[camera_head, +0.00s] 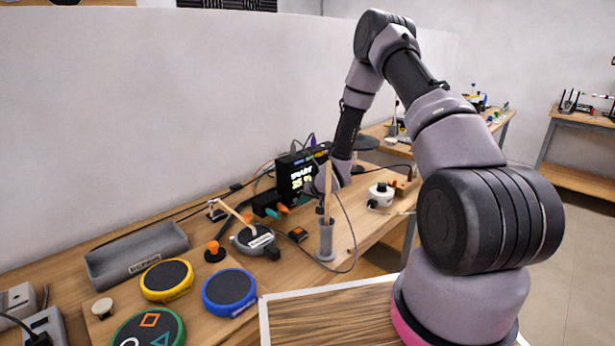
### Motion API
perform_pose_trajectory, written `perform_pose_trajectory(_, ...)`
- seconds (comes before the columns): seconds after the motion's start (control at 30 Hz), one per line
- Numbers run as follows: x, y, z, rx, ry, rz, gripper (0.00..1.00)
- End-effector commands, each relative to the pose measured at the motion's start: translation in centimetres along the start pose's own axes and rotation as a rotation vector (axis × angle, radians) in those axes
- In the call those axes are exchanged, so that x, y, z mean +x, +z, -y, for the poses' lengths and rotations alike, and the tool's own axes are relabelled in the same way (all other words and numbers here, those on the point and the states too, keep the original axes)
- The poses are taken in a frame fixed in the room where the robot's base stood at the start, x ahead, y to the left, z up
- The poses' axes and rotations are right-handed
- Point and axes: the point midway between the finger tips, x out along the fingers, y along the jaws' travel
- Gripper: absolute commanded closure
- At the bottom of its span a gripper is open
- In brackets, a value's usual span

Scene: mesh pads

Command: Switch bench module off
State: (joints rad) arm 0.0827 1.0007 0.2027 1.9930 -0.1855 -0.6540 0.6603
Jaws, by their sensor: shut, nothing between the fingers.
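The likely bench module is a black box (291,167) on the bench against the wall, with a lit display showing white and yellow characters. I cannot make out its switch. My gripper (316,188) is at the end of my arm, right in front of the box's right side. It is small and partly hidden behind an upright wooden stick, and its fingers look shut and empty. I cannot tell whether it touches the box. A small black piece with an orange top (297,233) lies on the bench in front of the box.
A grey cup (326,241) holds the wooden stick close to my gripper. A round grey device (252,239) with a wooden stick, an orange knob (213,248), and yellow (166,280) and blue (229,291) pads stand left. A white round device (381,194) stands right. Cables run around the box.

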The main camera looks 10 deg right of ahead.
Motion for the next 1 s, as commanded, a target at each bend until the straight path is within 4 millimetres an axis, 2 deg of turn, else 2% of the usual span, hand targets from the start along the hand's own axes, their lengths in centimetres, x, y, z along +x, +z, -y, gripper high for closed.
perform_pose_trajectory(0.57, 0.3, -0.2, 0.2, 0.000, 0.000, 0.000, 1.00)
perform_pose_trajectory(1.0, -0.9, 0.6, -0.6, 0.001, 0.000, 0.000, 1.00)
